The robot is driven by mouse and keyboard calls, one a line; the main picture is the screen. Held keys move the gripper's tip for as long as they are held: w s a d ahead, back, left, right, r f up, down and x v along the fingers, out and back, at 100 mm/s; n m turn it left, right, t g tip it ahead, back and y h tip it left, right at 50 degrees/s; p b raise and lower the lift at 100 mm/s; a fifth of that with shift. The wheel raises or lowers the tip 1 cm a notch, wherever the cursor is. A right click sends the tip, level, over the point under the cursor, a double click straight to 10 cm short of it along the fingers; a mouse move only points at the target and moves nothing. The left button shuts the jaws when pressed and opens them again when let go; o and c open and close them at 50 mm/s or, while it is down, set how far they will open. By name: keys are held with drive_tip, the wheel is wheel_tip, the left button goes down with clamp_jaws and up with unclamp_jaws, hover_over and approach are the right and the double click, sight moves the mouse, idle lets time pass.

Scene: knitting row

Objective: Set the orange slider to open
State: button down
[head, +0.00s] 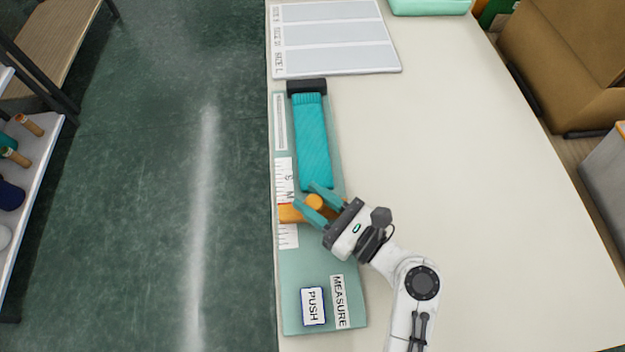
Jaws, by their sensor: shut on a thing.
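The orange slider (292,213) sits across the green measuring board (303,268), over the white ruled scale (286,238) on the board's left side. Its round knob (314,202) stands up between the teal fingers of my gripper (312,198). My gripper comes in from the lower right and is shut on the slider's knob. A teal knitted piece (311,140) lies on the board just beyond the slider, its far end at a dark clamp (306,87). Any mark for the open position is too small or hidden to tell.
The board also has a PUSH label (312,306) and a MEASURE label (340,301) at its near end. The cream table (470,170) is clear to the right. The table's left edge runs close along the board.

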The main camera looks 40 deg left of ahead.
drive_tip(key=s+d+p, duration=0.2)
drive_tip(key=d, duration=0.1)
drive_tip(key=s+d+p, duration=0.1)
drive_tip(key=p, duration=0.1)
drive_tip(key=shift+s+d+r, duration=0.3)
drive_tip(key=shift+s+d, duration=0.1)
drive_tip(key=shift+s+d+f, duration=0.2)
drive_tip(key=shift+s+d, duration=0.15)
drive_tip(key=shift+s, duration=0.1)
drive_tip(key=c, duration=1.2)
unclamp_jaws()
drive_tip(key=o, duration=0.3)
drive_tip(key=shift+d+r, duration=0.1)
drive_tip(key=shift+d, duration=0.1)
drive_tip(key=shift+o, duration=0.4)
drive_tip(key=d, duration=0.3)
drive_tip(key=d+b, duration=0.1)
drive_tip(key=d, duration=0.6)
drive_tip(key=shift+w+d, duration=0.35)
